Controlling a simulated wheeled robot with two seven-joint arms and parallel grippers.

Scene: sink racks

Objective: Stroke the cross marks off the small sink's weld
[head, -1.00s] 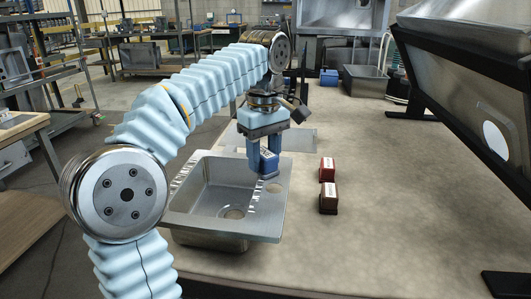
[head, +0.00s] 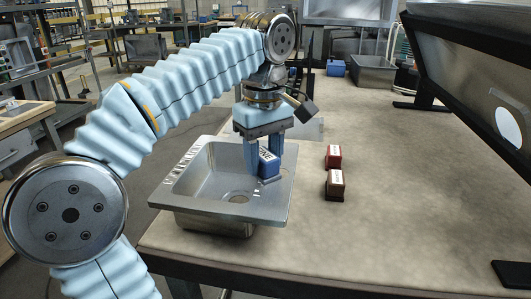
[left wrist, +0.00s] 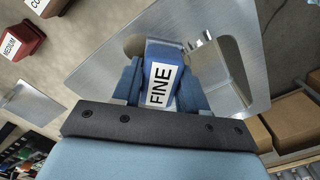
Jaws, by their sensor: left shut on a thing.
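My left gripper (head: 264,172) is shut on a blue block (head: 269,164) with a white label. The label reads FINE on the block in the left wrist view (left wrist: 161,78). The small steel sink (head: 183,190) sits near the table's front left edge. The block is low over the sink's right rim, at or just above the metal; contact cannot be told. A few pale marks (head: 257,191) show on that rim just in front of the block. Bright marks (left wrist: 197,41) also show beside it in the wrist view. Part of the rim is hidden. My right gripper is out of view.
A red block (head: 333,156) labelled MEDIUM in the wrist view and a brown block (head: 335,184) stand right of the sink. More pale marks (head: 182,164) line the sink's left rim. A large tilted steel sink (head: 470,75) stands at right. The table's middle is clear.

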